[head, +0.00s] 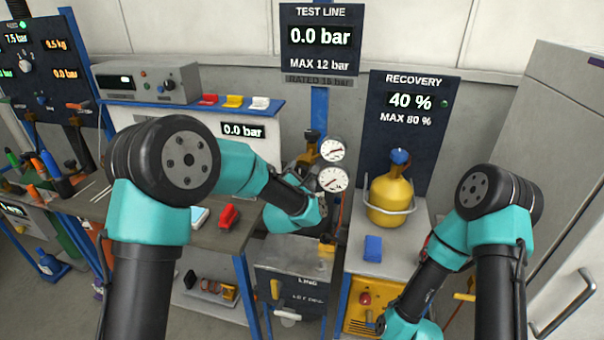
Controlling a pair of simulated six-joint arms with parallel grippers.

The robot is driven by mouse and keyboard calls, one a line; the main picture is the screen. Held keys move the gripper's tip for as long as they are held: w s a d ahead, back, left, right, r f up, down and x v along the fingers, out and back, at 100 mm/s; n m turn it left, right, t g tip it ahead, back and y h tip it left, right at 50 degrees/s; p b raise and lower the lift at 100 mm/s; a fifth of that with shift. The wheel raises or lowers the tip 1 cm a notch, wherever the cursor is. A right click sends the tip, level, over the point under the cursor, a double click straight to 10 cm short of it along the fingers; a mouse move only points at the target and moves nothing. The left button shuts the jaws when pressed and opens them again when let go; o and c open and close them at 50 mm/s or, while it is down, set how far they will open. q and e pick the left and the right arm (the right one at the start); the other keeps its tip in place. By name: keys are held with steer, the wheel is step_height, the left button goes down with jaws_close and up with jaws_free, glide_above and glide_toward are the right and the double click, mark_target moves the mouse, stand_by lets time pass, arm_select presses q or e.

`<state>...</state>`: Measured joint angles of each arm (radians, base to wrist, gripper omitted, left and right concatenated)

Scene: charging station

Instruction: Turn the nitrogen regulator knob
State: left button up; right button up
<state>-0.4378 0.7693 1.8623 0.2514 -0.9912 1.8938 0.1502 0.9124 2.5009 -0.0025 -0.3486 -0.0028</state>
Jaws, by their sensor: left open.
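The nitrogen regulator shows as two round white gauges (332,179) with a brass-coloured body (311,150) beside them, below the test line display (321,38) reading 0.0 bar. I cannot make out its knob; my left wrist covers the area just below and left of the gauges. My left gripper (322,212) is at the lower left of the gauges, mostly hidden by its own wrist, and I see nothing held in it. Whether it touches the regulator cannot be told. My right arm reaches down at the lower right, with its gripper out of the picture.
A yellow recovery cylinder (391,200) stands on a bench to the right, with a blue block (373,248) in front. A left workbench (245,232) holds a red item (228,216). A grey cabinet (562,140) bounds the right side.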

arm_select(q)
steer(key=shift+x, duration=0.95)
steer(key=c, duration=0.9)
